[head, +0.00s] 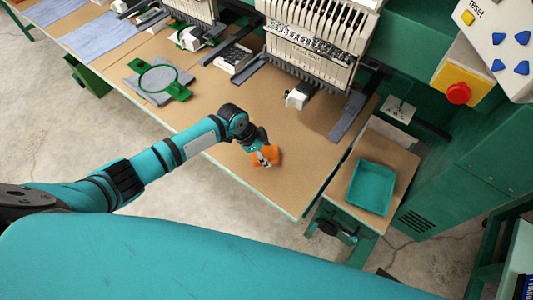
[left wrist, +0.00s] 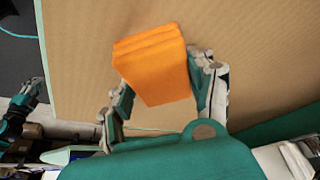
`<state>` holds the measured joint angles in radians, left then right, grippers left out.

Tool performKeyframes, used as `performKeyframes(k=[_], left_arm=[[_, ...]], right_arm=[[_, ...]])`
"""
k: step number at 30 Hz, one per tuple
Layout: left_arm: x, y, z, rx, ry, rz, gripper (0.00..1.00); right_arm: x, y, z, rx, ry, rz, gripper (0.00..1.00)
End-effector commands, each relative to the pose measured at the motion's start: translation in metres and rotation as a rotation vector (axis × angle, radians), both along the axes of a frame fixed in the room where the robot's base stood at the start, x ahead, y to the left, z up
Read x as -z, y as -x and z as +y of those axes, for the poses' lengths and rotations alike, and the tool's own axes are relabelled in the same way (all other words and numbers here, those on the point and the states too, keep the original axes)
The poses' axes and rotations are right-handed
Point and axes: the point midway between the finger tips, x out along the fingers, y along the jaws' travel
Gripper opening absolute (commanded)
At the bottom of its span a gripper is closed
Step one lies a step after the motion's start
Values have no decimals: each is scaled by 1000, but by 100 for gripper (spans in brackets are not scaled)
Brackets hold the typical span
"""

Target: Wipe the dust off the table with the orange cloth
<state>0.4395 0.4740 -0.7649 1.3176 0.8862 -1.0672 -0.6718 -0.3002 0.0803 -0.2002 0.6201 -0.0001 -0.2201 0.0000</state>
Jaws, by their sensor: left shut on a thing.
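The orange cloth (head: 273,153) is a small folded pad on the tan tabletop (head: 215,105), near its front edge. My left gripper (head: 262,156) is shut on the cloth at that spot. In the left wrist view the cloth (left wrist: 152,65) sits between the two fingers of the left gripper (left wrist: 162,80), its folded layers facing up the picture. The cloth's underside is hidden, and I cannot tell if it presses on the table. No dust is plain to see on the tabletop at this size.
Embroidery heads (head: 315,45) stand along the back of the table. A green hoop (head: 158,79) on grey cloth lies to the left, with blue fabric (head: 98,37) beyond. A teal tray (head: 370,188) sits on a side stand at right. The tabletop around the cloth is clear.

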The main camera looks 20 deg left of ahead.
Motion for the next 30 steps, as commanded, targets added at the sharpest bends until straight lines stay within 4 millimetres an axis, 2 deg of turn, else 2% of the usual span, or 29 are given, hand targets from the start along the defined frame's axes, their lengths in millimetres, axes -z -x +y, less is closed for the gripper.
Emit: performKeyframes(k=[5, 21, 30], left_arm=[[-5, 1, 0, -1, -1, 2, 30], [-60, 0, -1, 0, 2, -1, 30], [-60, 0, -1, 0, 2, -1, 30]], right_arm=[[-5, 0, 0, 0, 0, 0, 0], [-53, 0, 0, 0, 0, 0, 0], [-54, 0, 0, 0, 0, 0, 0]])
